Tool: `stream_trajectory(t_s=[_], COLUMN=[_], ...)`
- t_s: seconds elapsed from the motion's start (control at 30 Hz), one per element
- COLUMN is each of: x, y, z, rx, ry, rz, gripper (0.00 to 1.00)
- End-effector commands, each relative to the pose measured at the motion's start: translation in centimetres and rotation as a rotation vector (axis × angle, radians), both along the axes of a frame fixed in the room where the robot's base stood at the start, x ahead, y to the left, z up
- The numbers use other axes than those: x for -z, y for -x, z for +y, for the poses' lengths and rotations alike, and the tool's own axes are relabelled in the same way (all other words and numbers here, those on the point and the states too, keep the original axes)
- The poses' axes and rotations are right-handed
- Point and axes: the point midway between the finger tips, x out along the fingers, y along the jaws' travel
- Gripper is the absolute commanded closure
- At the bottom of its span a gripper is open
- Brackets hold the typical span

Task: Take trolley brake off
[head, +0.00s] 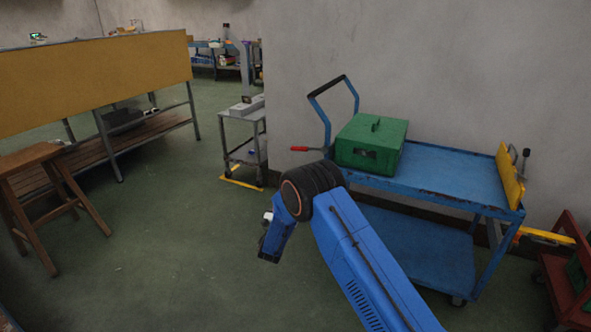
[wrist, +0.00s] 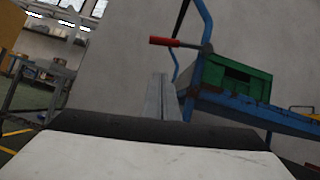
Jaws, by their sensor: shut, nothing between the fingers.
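The blue trolley (head: 450,177) stands against the grey wall, with a green box on its top. A lever with a red grip (head: 300,149), which looks like the brake lever, sticks out level to the left from its handle end. In the wrist view the red grip (wrist: 164,41) shows above my fingers, joined to a grey metal pivot by the trolley frame. My gripper (wrist: 160,78) is shut and empty, below the red grip and apart from it. In the head view my arm covers part of the trolley's left end, and my fingers cannot be made out.
The green box (head: 371,143) sits at the trolley's left end. A yellow board (head: 510,177) stands at its right end. A small grey cart (head: 240,138) is behind, left. A wooden stool (head: 42,180) and a workbench (head: 90,85) are at left. Open green floor lies between.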

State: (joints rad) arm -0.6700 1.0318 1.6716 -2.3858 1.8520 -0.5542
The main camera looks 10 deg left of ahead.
Motion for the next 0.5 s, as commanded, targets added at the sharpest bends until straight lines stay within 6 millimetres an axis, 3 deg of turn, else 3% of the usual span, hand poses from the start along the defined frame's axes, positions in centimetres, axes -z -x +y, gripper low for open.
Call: stream_trajectory(t_s=[0.5], x=[-4.3], y=[-6.3], z=[-1.7], rx=[0.002], ry=[-0.001], rz=[-0.002], gripper=[1.0])
